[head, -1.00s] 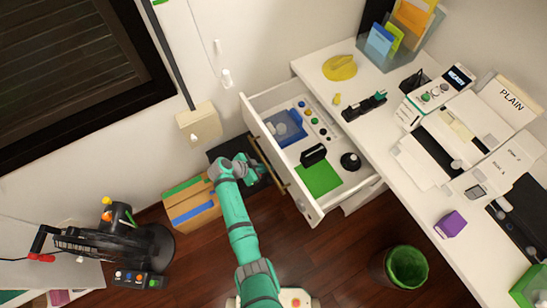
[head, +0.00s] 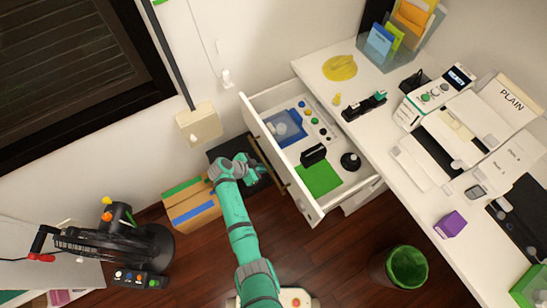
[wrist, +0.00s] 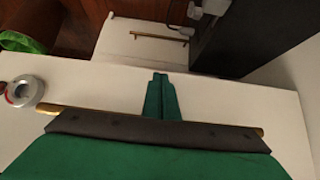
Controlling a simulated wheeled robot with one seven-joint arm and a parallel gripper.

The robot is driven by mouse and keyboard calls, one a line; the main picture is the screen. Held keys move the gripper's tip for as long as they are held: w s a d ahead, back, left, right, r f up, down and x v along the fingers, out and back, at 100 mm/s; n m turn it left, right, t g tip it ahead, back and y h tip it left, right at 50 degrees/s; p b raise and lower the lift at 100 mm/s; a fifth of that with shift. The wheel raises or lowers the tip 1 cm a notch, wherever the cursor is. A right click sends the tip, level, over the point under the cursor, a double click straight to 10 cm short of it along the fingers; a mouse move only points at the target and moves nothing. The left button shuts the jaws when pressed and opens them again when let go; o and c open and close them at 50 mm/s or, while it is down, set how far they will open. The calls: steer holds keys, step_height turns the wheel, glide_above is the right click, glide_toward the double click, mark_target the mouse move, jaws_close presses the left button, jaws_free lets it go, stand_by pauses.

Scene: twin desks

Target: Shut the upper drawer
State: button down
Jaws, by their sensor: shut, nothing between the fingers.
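The upper drawer (head: 318,210) of the white right-hand desk is pulled well out, with its contents exposed. Its brass handle (head: 280,182) runs along the white front. My gripper (wrist: 160,76) is shut and empty, with its green fingers together against or just over the white drawer front in the wrist view. In the head view my wrist is just left of the drawer front.
The drawer holds a blue tray (head: 291,126), a green pad (head: 318,178) and a black round object (head: 350,161). A lower drawer handle (wrist: 158,36) shows in the wrist view. A cardboard box (head: 192,208) stands left of my arm. A green-lined bin (head: 407,267) stands on the floor at right.

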mark_target(322, 138)
steer(key=shift+w+d, duration=0.3)
steer(key=shift+d, duration=0.2)
steer(key=shift+w+d, duration=0.15)
steer(key=shift+d, duration=0.25)
stand_by(0.5)
steer(key=shift+w+d, duration=0.2)
steer(key=shift+d, duration=0.2)
steer(key=shift+w+d, duration=1.7)
steer(key=shift+d, duration=1.1)
steer(key=shift+w+d, duration=1.65)
steer(key=shift+d, duration=1.2)
steer(key=shift+w+d, duration=1.7)
steer(key=shift+d, duration=1.1)
steer(key=shift+w+d, duration=0.35)
steer(key=shift+d, duration=0.4)
steer(key=shift+w+d, duration=0.35)
steer(key=shift+d, duration=0.35)
steer(key=shift+w+d, duration=0.45)
steer(key=shift+d, duration=0.3)
steer(key=shift+w+d, duration=0.4)
steer(key=shift+d, duration=0.3)
